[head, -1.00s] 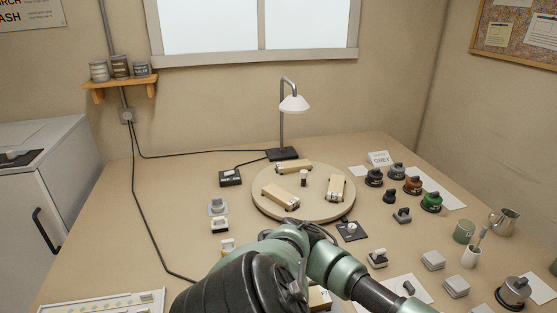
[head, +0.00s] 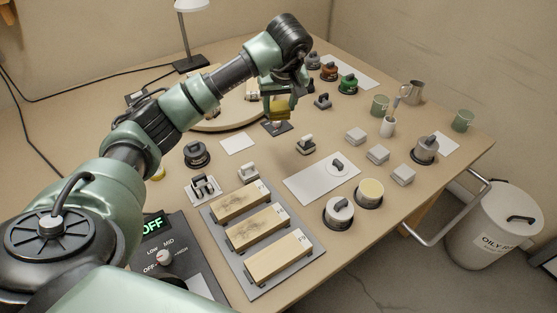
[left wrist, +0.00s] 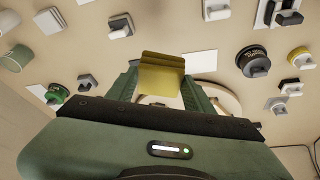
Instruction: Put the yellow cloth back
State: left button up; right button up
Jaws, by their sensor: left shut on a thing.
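My left gripper (head: 277,104) is shut on the yellow cloth (head: 279,111) and holds it above the bench, in front of the round turntable (head: 213,122). In the left wrist view the cloth (left wrist: 160,78) is a folded yellow piece gripped between both fingertips. A small dark square pad (head: 286,128) shows just below the cloth in the head view. My right gripper is not in view.
A grey tray (head: 249,293) with three wooden blocks lies near the front. A lidded oily-rags bin (head: 497,227) is on the floor beyond a metal rail (head: 440,237).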

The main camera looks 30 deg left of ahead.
pick_arm(q)
notch_tip(320, 180, down, 19)
jog(key=shift+r+p, duration=0.15)
jog(key=shift+p, duration=0.45)
jog(key=o, duration=1.2)
jog(key=shift+r, duration=0.3)
jog(key=v, duration=1.1)
jog(key=shift+s+d+r, duration=0.15)
jog(key=shift+r, duration=0.05)
